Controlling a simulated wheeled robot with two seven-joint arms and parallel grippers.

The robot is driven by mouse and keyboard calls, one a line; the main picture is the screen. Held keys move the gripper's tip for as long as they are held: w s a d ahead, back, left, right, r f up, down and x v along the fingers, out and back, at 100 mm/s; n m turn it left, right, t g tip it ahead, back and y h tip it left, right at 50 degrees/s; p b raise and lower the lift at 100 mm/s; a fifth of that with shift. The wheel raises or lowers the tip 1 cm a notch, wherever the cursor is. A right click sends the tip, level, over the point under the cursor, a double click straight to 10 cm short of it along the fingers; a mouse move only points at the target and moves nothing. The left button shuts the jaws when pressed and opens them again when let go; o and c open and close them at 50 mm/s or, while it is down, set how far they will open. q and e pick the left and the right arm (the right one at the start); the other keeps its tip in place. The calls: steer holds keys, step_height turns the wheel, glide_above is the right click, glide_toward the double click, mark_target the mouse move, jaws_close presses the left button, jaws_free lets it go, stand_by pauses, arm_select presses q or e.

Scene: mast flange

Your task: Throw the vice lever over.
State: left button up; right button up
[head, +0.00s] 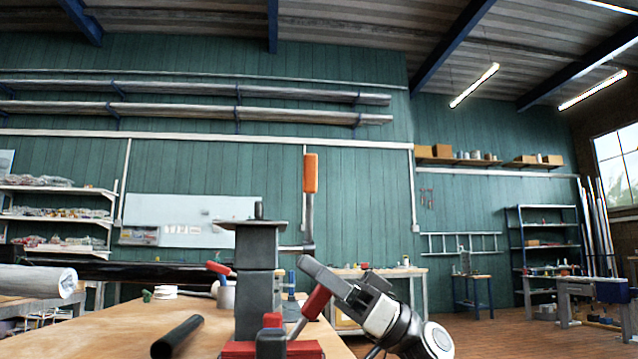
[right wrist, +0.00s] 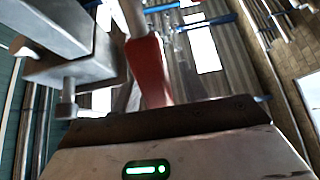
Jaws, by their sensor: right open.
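The vice (head: 256,290) is a grey column with a flat top plate and a red base, standing on the wooden bench. Its lever appears to be the bar with a red grip (head: 316,302), tilted up to the right beside the column. My right gripper (head: 325,282) is open at the upper end of the red grip. In the right wrist view the red grip (right wrist: 149,72) stands close in front of the gripper body, beside a grey metal part. I cannot tell whether the fingers touch it. My left gripper is out of view.
An upright bar with an orange handle (head: 310,173) rises just behind the vice. A black cylinder (head: 178,336) lies on the bench (head: 120,325) to the left. A grey cup with a red-handled tool (head: 226,292) stands behind the column.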

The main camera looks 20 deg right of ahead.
step_height(320, 180, up, 2)
steer(key=shift+r+p, duration=0.15)
steer(key=shift+p, duration=0.25)
arm_select(q)
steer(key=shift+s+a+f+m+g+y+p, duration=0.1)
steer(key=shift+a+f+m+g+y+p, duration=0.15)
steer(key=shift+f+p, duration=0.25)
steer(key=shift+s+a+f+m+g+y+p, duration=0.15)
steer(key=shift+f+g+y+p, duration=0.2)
steer(key=shift+p, duration=0.3)
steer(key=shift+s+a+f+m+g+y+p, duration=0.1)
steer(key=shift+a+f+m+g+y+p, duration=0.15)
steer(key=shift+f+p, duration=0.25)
arm_select(e)
steer(key=s+a+r, duration=0.4)
steer(key=s+r, duration=0.5)
steer(key=s, duration=0.4)
steer(key=shift+s+r, duration=0.25)
steer(key=shift+r, duration=0.15)
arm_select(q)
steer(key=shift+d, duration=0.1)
arm_select(e)
steer(key=shift+a, duration=0.1)
